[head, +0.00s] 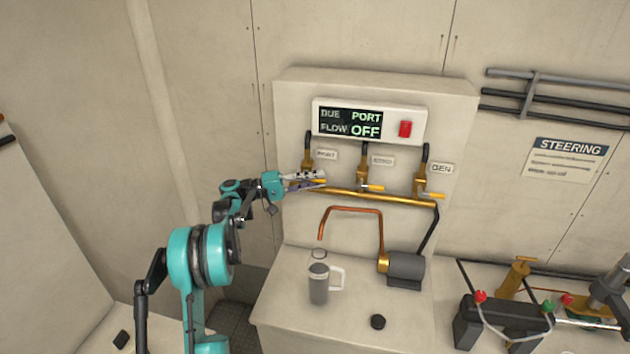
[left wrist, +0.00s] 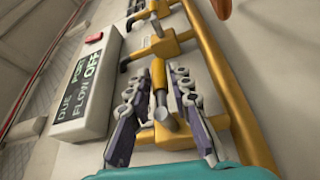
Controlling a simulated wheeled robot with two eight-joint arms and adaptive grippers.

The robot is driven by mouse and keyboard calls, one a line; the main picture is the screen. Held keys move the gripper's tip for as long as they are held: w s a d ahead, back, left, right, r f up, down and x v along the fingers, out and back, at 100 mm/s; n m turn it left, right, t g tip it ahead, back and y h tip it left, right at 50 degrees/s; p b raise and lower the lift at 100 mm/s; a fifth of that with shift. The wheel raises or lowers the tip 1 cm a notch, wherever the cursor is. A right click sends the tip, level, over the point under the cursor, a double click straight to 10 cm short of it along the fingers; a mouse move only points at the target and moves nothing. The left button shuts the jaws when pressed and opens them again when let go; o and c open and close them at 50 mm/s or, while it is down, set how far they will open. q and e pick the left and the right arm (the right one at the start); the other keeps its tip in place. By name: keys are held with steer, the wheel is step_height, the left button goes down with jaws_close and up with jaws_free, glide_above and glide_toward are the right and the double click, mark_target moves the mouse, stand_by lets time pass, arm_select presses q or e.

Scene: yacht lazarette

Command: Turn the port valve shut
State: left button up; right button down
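The port valve (head: 307,164) is the leftmost of three brass valves on the panel, below a black hose and beside its small label (head: 326,154). Its yellow handle (left wrist: 159,75) lies along the manifold, towards the neighbouring valve. My left gripper (head: 318,180) is at this valve and covers part of it in the head view. In the left wrist view, my left gripper (left wrist: 160,78) has its fingers apart, one on each side of the handle, with gaps visible. The display (head: 350,123) reads DUE PORT, FLOW OFF. My right gripper is not in view.
The middle valve (head: 363,178) and the GEN valve (head: 421,184) stand to the right on the brass manifold (head: 345,195). A red switch (head: 405,129) is beside the display.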

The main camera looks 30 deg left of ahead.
arm_select(q)
steer(key=shift+o, duration=0.4)
steer(key=v, duration=1.2)
steer(key=s+d+f+g+y+b, duration=0.1)
steer(key=d+g+y+b, duration=0.1)
steer(key=d, duration=0.8)
steer(key=s+d+f+g+y+b, duration=0.1)
steer(key=d+g+y, duration=0.15)
steer(key=d, duration=0.65)
steer(key=s+d+f+m+g+y+b, duration=0.1)
steer(key=s+d+f+y+b, duration=0.2)
steer(key=s+d, duration=0.4)
steer(key=s+d+f+m+y, duration=0.1)
steer(key=s+d+f+y, duration=0.35)
steer(key=s, duration=0.35)
steer(key=s+a+f+m+t+y+b, duration=0.1)
steer(key=s+f+m+y+b, duration=0.1)
steer(key=s+f, duration=0.6)
steer(key=s+m+y, duration=0.1)
steer(key=s, duration=0.2)
steer(key=shift+s+a+f, duration=0.15)
steer(key=shift+s+f, duration=0.1)
